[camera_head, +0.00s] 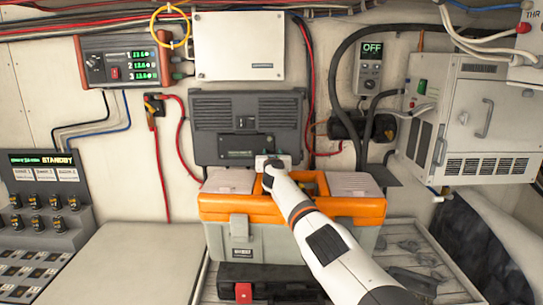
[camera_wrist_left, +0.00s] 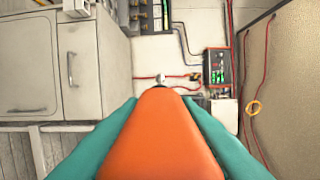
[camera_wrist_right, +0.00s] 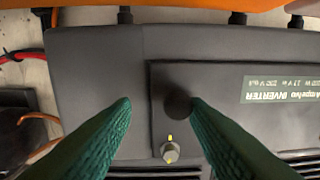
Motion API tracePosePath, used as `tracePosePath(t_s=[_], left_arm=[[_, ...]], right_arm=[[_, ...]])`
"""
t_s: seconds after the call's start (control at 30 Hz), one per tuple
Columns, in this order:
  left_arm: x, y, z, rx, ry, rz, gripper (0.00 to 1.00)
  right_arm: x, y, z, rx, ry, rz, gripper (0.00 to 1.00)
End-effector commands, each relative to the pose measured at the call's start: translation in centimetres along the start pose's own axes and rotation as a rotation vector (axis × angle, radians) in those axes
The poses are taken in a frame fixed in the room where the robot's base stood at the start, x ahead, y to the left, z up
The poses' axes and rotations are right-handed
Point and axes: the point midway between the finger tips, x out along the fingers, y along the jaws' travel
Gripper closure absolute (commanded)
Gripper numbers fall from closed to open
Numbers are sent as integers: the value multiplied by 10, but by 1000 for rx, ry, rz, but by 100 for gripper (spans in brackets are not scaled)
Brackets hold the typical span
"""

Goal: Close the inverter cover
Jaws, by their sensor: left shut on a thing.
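The dark grey inverter (camera_head: 246,112) hangs on the back wall, with vent slots above and a labelled lower panel. In the right wrist view its front is close and upside down, with a raised label panel (camera_wrist_right: 240,125), a round black knob (camera_wrist_right: 177,104) and a small grey dial (camera_wrist_right: 170,151). I cannot tell how far the cover stands open. My right gripper (camera_wrist_right: 160,102) is open, the knob between its fingers and close to the right-hand one; it also shows at the inverter's lower edge (camera_head: 272,162). My left gripper (camera_wrist_left: 158,112) is shut on an orange thing (camera_wrist_left: 160,140), outside the head view.
An orange and grey toolbox (camera_head: 225,205) stands below the inverter, under my right arm. A white cabinet (camera_head: 470,120) is at right, a switch panel (camera_head: 45,205) at left. Red cables (camera_head: 160,165) and a black hose (camera_head: 337,75) run beside the inverter. A pale flat top (camera_head: 145,260) is clear.

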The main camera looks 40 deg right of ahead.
Motion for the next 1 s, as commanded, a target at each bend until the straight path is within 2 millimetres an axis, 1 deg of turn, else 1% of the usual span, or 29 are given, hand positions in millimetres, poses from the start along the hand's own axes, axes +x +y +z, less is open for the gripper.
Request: tracePosePath(t_s=[0.03,0.37,0.57,0.87,0.9,1.0], left_arm=[[0,0,0,0,0,-2,99],[0,-1,0,1,0,-2,99],[0,-13,1,1,0,-2,99],[0,-44,2,0,-1,-2,99],[0,-40,2,0,-1,-2,99],[0,-43,2,0,-1,-2,99]], right_arm=[[0,3,4,-3,-6,6,62],[0,1,5,-4,-7,3,62],[-6,1,2,-5,-4,4,62],[-33,1,0,-6,-6,0,62],[-37,2,3,-6,-3,3,62],[-48,3,2,-6,-2,6,62]])
